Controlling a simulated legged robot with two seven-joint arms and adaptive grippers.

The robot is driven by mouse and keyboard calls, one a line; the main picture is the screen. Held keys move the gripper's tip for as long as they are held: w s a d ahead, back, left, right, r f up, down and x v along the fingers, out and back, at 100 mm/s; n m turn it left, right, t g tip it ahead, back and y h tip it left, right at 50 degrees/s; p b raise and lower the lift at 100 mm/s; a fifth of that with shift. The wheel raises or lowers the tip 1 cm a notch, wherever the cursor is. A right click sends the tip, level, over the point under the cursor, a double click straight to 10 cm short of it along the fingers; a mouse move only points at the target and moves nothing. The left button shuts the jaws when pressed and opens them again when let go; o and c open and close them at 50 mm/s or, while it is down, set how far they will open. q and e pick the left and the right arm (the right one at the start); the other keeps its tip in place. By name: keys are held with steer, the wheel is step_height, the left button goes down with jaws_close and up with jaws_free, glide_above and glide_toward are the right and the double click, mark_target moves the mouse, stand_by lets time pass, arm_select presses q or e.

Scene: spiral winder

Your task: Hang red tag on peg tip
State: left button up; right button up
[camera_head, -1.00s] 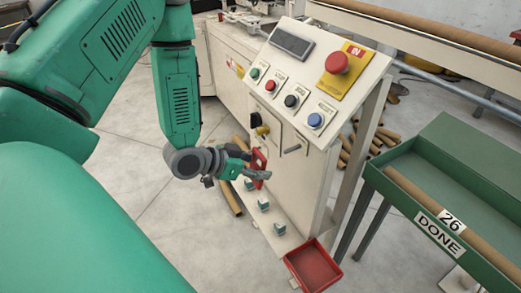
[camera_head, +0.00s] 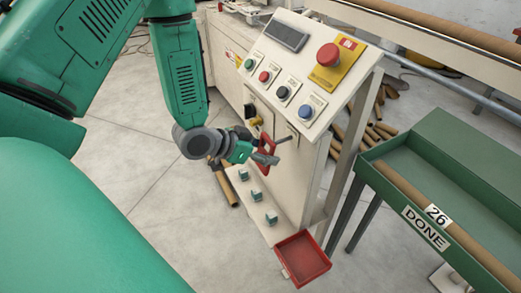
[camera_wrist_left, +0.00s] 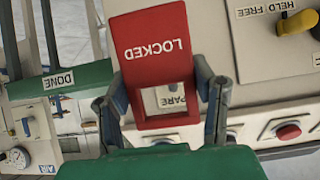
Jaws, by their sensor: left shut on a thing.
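The red tag (camera_head: 265,146) is held by my left gripper (camera_head: 265,159) in front of the cream control panel. In the left wrist view, the tag (camera_wrist_left: 153,42) reads LOCKED and has a square opening at its lower end. My left gripper (camera_wrist_left: 164,96) has one finger on each side of that end. A SPARE label on the panel shows partly through the opening. A grey peg (camera_head: 284,139) sticks out of the panel's front, close to the tag's right in the head view. I cannot tell whether they touch. The peg is not clearly visible in the wrist view. My right gripper is not in view.
The yellow-handled selector (camera_head: 256,121) is just up and left of the tag. The sloped panel top carries several buttons and a red emergency button (camera_head: 328,55). A green DONE trough (camera_head: 382,176) stands right.

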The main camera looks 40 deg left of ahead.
mark_target(292, 149)
arm_select(q)
steer(key=shift+w+a+f+b, duration=0.2)
steer(key=shift+w+a, duration=0.1)
steer(key=shift+w, duration=0.2)
steer(key=shift+w+a+f+b, duration=0.15)
steer(key=shift+w+a, duration=0.1)
steer(key=shift+w, duration=0.25)
steer(key=shift+w+d+r+b, duration=0.1)
steer(key=shift+w+d+b, duration=0.3)
steer(key=shift+w+d, duration=0.95)
steer(key=shift+w, duration=0.05)
steer(key=shift+w+f, duration=0.15)
steer(key=shift+f, duration=0.05)
steer(key=shift+w+a+f, duration=0.3)
steer(key=shift+a+f, duration=0.1)
steer(key=shift+d+r, duration=0.1)
steer(key=shift+d, duration=0.35)
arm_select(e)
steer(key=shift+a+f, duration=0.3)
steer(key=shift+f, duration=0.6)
arm_select(q)
steer(key=shift+a, duration=0.15)
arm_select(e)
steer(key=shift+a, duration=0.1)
